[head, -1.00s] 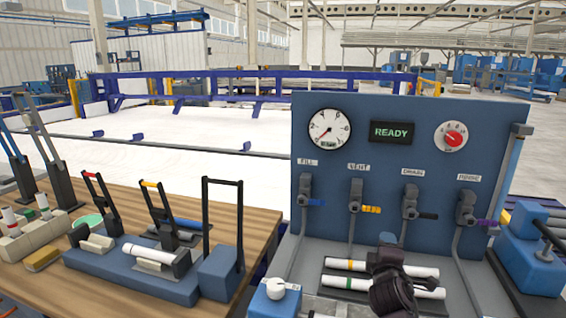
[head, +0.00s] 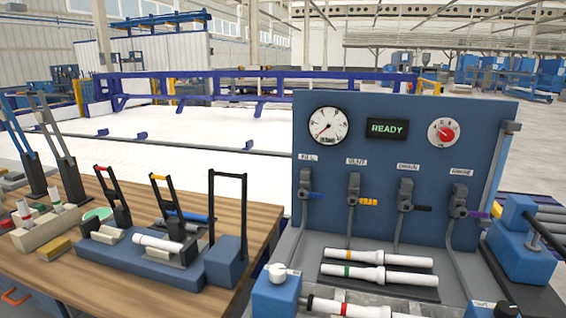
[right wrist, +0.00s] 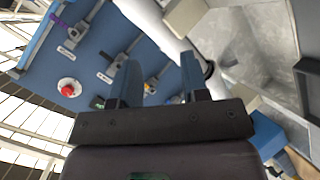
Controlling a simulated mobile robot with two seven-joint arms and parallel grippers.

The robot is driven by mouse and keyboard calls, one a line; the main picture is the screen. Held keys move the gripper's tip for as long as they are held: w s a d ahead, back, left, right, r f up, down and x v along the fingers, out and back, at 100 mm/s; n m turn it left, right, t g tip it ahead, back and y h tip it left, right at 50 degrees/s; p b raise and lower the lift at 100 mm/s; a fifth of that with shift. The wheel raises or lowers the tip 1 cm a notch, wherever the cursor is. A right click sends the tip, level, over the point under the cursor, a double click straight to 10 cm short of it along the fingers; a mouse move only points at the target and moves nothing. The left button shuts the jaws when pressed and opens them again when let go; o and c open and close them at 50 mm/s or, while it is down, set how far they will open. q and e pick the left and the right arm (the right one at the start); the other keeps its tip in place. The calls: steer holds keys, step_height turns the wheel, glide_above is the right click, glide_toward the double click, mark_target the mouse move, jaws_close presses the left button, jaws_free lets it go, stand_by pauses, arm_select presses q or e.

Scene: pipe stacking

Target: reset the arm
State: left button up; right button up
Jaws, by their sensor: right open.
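My right gripper (right wrist: 161,80) is open in the right wrist view, its two fingers apart. A white pipe (right wrist: 150,17) passes beyond the fingertips, partly hidden by the right-hand finger; I cannot tell how far off it is. In the head view no gripper shows. Two white pipes lie side by side on a dark rack before the blue panel (head: 335,190): one with a yellow band (head: 400,260), one with a green band (head: 400,277). A red-banded pipe (head: 365,311) lies at the bottom edge, partly cut off.
The panel carries a gauge, a READY display (head: 387,128), a red dial and several valves. A wooden table (head: 250,216) at left holds a blue clamp fixture (head: 140,262) with a white pipe (head: 158,243) and a pale block of tubes (head: 45,227). A blue vise-like unit (head: 525,250) stands at right.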

steer(key=s+a+f+m+g+y, duration=0.2)
steer(key=s+m+g, duration=0.15)
steer(key=s, duration=1.15)
steer(key=s+a+f+m+g+y, duration=0.25)
steer(key=s+g, duration=0.25)
steer(key=s, duration=1)
steer(key=w+f+t, duration=0.7)
steer(key=f+t, duration=0.1)
steer(key=f, duration=0.1)
steer(key=shift+w+d+f, duration=0.3)
steer(key=shift+w+d, duration=0.05)
steer(key=shift+w, duration=0.05)
